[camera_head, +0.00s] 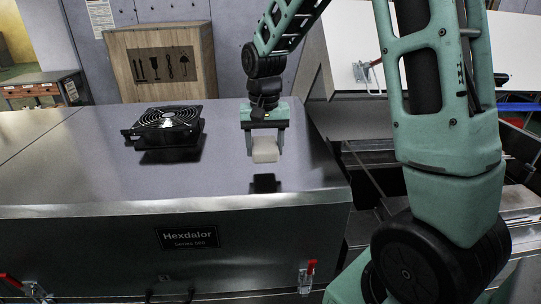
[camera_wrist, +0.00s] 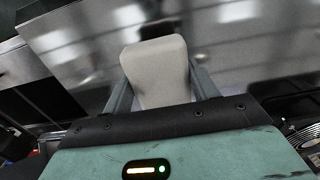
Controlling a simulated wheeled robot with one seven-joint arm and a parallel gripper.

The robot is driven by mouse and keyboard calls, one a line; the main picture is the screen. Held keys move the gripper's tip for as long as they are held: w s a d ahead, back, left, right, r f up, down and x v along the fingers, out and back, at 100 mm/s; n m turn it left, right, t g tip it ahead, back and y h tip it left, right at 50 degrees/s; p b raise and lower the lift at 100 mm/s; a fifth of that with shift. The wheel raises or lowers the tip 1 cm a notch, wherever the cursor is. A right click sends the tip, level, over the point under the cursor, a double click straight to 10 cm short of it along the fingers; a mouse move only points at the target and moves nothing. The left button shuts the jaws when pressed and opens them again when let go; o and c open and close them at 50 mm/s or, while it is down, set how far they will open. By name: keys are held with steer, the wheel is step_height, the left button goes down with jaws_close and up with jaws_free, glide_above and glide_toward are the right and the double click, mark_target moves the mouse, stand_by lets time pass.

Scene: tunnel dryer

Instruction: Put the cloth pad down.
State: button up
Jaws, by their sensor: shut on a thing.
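The cloth pad (camera_head: 264,149) is a small off-white block held between the fingers of my gripper (camera_head: 264,146). It hangs above the grey metal top of the dryer housing (camera_head: 90,180), with a dark shadow or reflection below it on the surface. In the wrist view the pad (camera_wrist: 158,72) stands out between the two fingers of my gripper (camera_wrist: 162,90), with the blurred shiny metal beyond it. The pad appears clear of the surface. My gripper is shut on it.
A black fan unit (camera_head: 165,127) sits on the housing top to the left of my gripper. A wooden crate (camera_head: 160,62) stands behind the housing. Red-handled latches (camera_head: 308,275) are on the front face. The top between fan and front edge is clear.

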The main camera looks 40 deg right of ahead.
mark_target(266, 170)
steer(key=shift+d+f, duration=0.1)
steer(key=shift+f, duration=0.3)
steer(key=shift+f+p, duration=0.55)
steer(key=shift+f, duration=1.15)
steer(key=shift+f, duration=0.1)
steer(key=o, duration=1)
